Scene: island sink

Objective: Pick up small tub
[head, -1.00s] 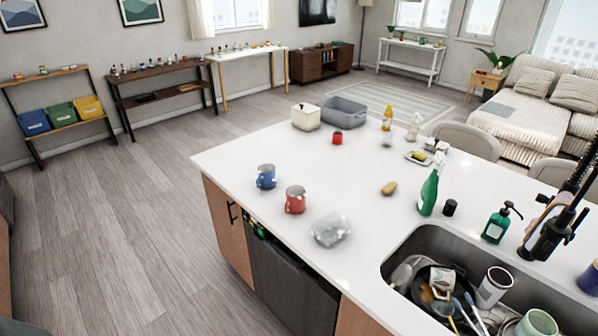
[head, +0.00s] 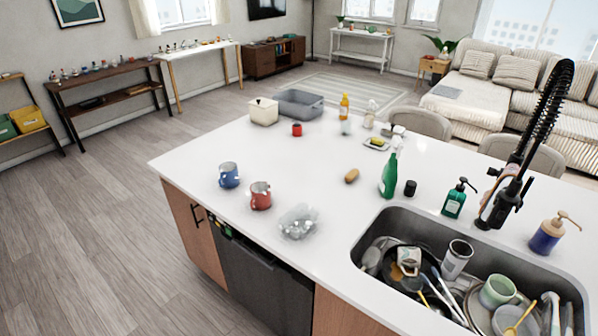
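A grey open tub (head: 312,110) stands at the far end of the white island counter. A smaller cream box-like container (head: 263,113) with a small dark spot on top stands just left of it, close beside it. I cannot tell for certain which of these is the small tub. A clear, crumpled-looking container or bag (head: 298,223) lies near the counter's front edge. Neither of my grippers shows in the head view.
The white counter (head: 290,165) holds a blue mug (head: 229,175), a red mug (head: 260,196), a small red item (head: 297,129), a bread-like item (head: 352,175) and a green spray bottle (head: 389,178). The sink at right is full of dishes under a black faucet (head: 545,110). The floor at left is clear.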

